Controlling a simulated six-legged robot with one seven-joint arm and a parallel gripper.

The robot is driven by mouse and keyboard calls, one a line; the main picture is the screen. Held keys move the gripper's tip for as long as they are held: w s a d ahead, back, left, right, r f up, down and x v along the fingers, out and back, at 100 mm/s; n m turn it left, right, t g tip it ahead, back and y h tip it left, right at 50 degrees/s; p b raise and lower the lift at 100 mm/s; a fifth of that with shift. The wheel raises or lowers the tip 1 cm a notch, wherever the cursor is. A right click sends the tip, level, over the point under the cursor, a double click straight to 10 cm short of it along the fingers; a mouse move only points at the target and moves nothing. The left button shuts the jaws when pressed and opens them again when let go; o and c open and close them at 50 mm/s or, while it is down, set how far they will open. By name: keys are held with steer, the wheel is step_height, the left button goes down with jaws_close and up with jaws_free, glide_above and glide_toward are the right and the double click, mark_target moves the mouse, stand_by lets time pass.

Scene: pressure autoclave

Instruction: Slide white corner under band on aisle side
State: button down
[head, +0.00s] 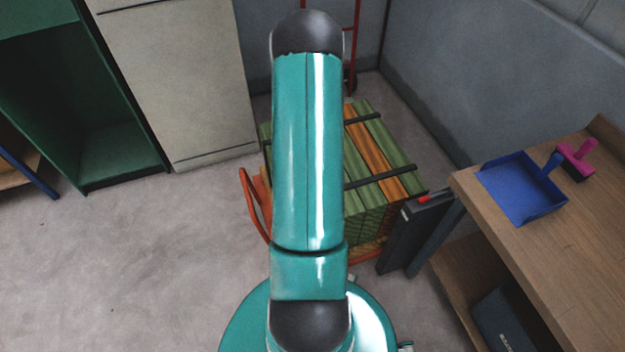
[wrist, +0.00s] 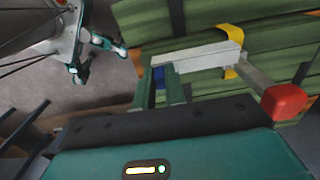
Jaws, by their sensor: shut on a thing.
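In the wrist view my gripper (wrist: 162,92) has its two green fingers closed around a small blue part at the left end of a white piece (wrist: 195,57). I take this piece as the white corner. It reaches right across the stack of green boards (wrist: 190,18), and its right end overlaps a yellow piece (wrist: 230,33). I cannot tell whether it touches the boards or lies under a band. A dark band (wrist: 177,18) crosses the boards above it. In the head view, dark bands (head: 380,176) cross the green and orange stack (head: 368,145); my arm hides the gripper.
A grey bar with a red end (wrist: 285,101) stands close right of the white piece. In the head view, dark upright panels (head: 410,235) stand between the stack and a wooden bench (head: 540,245) bearing a blue tray (head: 520,188). Floor is clear at left.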

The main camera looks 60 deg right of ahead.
steer(key=shift+f, duration=2.05)
steer(key=shift+w+d, duration=1.75)
steer(key=shift+d, duration=0.05)
steer(key=c, duration=1.4)
jaws_free()
steer(key=shift+r, duration=0.15)
step_height(320, 180, up, 14)
steer(key=shift+f, duration=0.2)
